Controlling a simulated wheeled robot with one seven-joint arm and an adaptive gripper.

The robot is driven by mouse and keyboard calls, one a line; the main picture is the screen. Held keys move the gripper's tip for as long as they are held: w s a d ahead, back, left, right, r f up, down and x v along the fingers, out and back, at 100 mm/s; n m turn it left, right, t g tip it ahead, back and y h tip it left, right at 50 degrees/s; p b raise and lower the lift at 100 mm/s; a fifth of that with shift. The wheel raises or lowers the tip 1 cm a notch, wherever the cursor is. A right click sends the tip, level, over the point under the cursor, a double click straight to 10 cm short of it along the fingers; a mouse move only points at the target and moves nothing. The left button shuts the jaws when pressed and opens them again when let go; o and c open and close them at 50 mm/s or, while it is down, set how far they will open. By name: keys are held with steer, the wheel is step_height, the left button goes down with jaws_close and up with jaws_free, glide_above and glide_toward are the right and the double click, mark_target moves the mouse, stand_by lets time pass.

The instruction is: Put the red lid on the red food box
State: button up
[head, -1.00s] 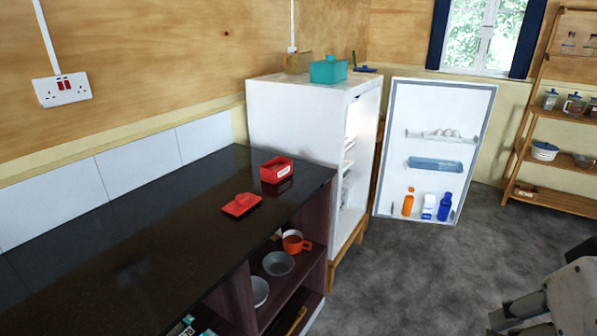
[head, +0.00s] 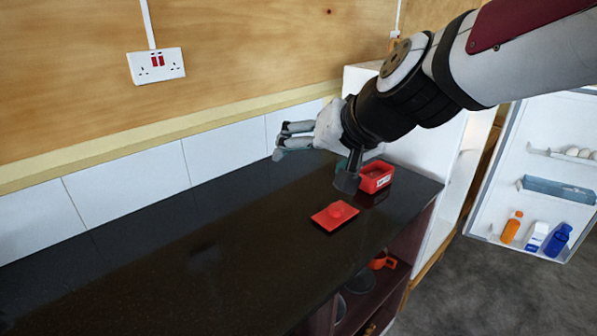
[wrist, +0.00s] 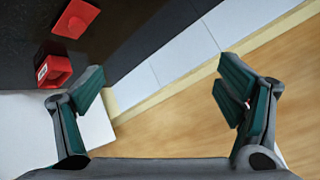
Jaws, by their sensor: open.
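The red lid (head: 334,215) lies flat on the black counter, knob up, in the head view. The red food box (head: 376,178) stands open-topped behind and to the right of it, near the counter's far end, partly behind my arm. My gripper (head: 281,142) is in the air above the counter, to the left of the box and pointing left, empty. In the wrist view my gripper (wrist: 165,95) has its fingers wide apart with only wall and tiles between them. The lid (wrist: 76,18) and the box (wrist: 55,70) show at the upper left there.
The black counter (head: 190,265) is clear left of the lid. A tiled wall strip (head: 132,170) runs along its back. The white fridge (head: 365,80) stands beyond the far end, its door (head: 560,150) open. An orange mug (head: 382,262) sits on a shelf below.

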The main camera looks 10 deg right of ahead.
steer(key=w+a+f+m+t+h, duration=0.1)
steer(key=w+f+m+h, duration=0.25)
steer(key=w, duration=0.45)
steer(key=w+a+f+m+t+h, duration=0.1)
steer(key=w+f+m+h, duration=0.1)
steer(key=w+f, duration=0.5)
steer(key=m+g+h, duration=0.3)
steer(key=m+h, duration=0.1)
steer(key=h, duration=0.6)
glide_toward(335, 207)
steer(key=shift+s+a+r+y+b, duration=0.2)
steer(key=shift+s+a+r, duration=0.1)
steer(key=shift+a+r, duration=0.3)
steer(key=shift+s+a+r+y+b, duration=0.1)
steer(key=shift+s+a+r+b, duration=0.15)
steer(key=shift+a+r, duration=0.3)
steer(key=shift+d+f, duration=0.2)
steer(key=shift+d, duration=0.05)
steer(key=x, duration=0.8)
steer(key=shift+s, duration=0.15)
steer(key=shift+f+p+x, duration=0.25)
steer(key=shift+p+x, duration=0.05)
steer(key=shift+x, duration=2.3)
steer(key=shift+s, duration=0.15)
steer(key=shift+c, duration=0.6)
